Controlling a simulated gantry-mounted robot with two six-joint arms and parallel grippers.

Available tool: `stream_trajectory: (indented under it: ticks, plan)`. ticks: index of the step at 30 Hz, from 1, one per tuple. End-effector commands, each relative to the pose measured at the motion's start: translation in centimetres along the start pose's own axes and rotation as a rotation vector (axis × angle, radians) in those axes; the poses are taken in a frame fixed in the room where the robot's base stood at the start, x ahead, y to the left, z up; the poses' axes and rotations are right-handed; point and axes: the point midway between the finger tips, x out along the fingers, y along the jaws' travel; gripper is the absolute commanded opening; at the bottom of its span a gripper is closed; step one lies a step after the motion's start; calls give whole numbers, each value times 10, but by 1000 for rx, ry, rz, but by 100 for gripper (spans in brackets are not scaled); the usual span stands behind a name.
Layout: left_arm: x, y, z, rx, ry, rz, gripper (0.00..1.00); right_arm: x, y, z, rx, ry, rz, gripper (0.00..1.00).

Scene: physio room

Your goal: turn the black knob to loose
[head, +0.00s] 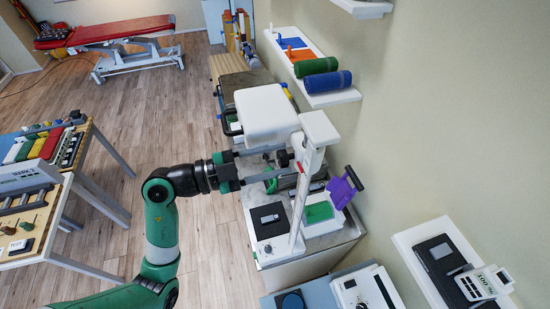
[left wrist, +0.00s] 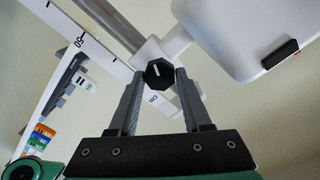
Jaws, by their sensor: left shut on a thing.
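The black knob (left wrist: 158,73) is faceted and has a short white line on its face. It sits on the white bracket of a post-mounted device and lies between the two fingertips of my left gripper (left wrist: 159,80), which is shut on it. In the head view my left gripper (head: 272,166) reaches in from the left beside the white post (head: 307,180), under a white padded block (head: 265,113). The knob is hard to make out there. My right gripper is in neither view.
A scale marked 50 runs along the post (left wrist: 62,62) in the left wrist view. A white base with a green pad (head: 319,212) stands below. A purple gripped piece (head: 345,187) is at the right. A wall shelf holds green and blue rolls (head: 327,81).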

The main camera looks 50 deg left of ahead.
Motion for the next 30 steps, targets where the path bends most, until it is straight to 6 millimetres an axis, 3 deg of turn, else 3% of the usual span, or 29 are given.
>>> stream_trajectory:
  ticks: [19,20,21,24,30]
  plan:
    - [0,0,0,-58,1,-1,0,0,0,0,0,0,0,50]
    - [0,0,0,-58,1,-1,52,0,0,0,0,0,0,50]
    - [0,0,0,-58,1,-1,59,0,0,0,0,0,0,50]
    - [0,0,0,-58,1,-1,77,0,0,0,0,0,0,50]
    - [0,0,0,-58,0,0,79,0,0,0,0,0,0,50]
